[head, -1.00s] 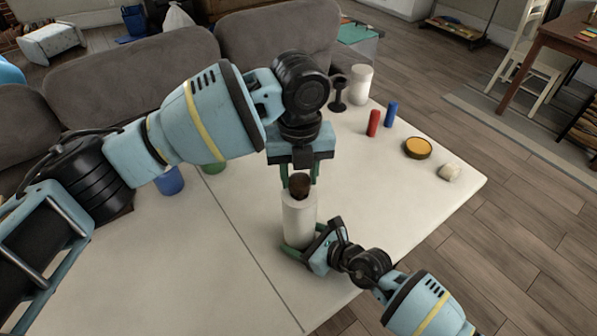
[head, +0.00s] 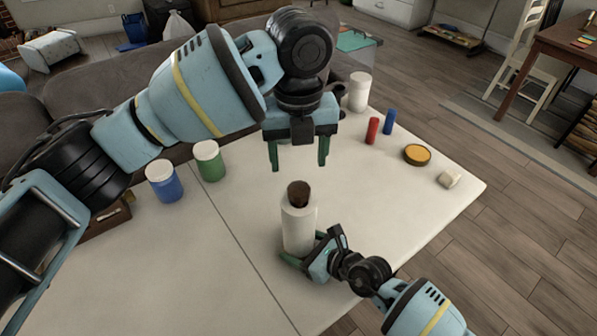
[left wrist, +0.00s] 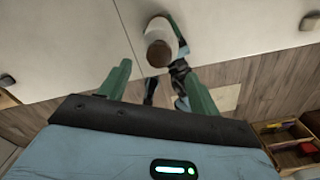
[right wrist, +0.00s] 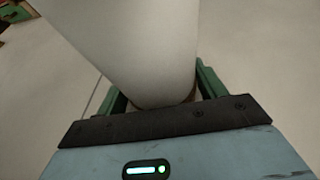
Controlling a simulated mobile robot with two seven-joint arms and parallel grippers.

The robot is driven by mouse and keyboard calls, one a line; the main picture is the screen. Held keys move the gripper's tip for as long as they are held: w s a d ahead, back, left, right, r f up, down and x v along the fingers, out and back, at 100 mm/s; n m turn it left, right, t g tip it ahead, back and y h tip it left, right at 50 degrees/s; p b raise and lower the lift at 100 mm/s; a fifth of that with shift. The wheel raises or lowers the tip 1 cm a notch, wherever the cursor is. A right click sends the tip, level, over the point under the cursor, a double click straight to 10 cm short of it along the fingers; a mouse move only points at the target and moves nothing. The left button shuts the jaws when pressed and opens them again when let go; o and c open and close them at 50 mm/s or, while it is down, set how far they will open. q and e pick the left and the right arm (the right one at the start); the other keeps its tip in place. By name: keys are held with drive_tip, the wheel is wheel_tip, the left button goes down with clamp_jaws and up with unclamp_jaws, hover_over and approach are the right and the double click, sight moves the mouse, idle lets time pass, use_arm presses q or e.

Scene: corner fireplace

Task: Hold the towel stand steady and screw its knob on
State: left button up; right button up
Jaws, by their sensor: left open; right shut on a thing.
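The towel stand (head: 298,232) is upright near the table's front edge and shows as a white cylinder. Its brown knob (head: 299,193) sits on top; how tightly it is seated cannot be told. The knob also shows in the left wrist view (left wrist: 160,53). My left gripper (head: 299,163) is open and empty above the knob, fingers pointing down and apart from it. My right gripper (head: 308,260) is shut on the stand low down, from the right. In the right wrist view the white cylinder (right wrist: 145,45) fills the space between the fingers, and their contact is partly hidden.
Jars with blue (head: 164,182) and green (head: 209,161) lower parts stand at the left. A white canister (head: 359,91), red (head: 372,130) and blue (head: 389,121) cylinders, a yellow round tin (head: 416,154) and a small whitish piece (head: 449,179) are at the right. The tabletop between is clear.

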sight(311, 250)
use_arm(q)
drive_tip(key=shift+r, duration=2.55)
use_arm(e)
drive_tip(key=o, duration=1.9)
drive_tip(key=shift+o, duration=0.2)
drive_tip(key=p+v, duration=0.1)
drive_tip(key=v, duration=0.6)
drive_tip(key=shift+r, duration=0.1)
drive_tip(key=shift+s+d+r, duration=0.1)
drive_tip(key=shift+s+d, duration=0.15)
drive_tip(key=shift+d, duration=0.05)
use_arm(q)
drive_tip(key=r, duration=0.3)
drive_tip(key=shift+s+r, duration=0.15)
drive_tip(key=shift+s, duration=0.05)
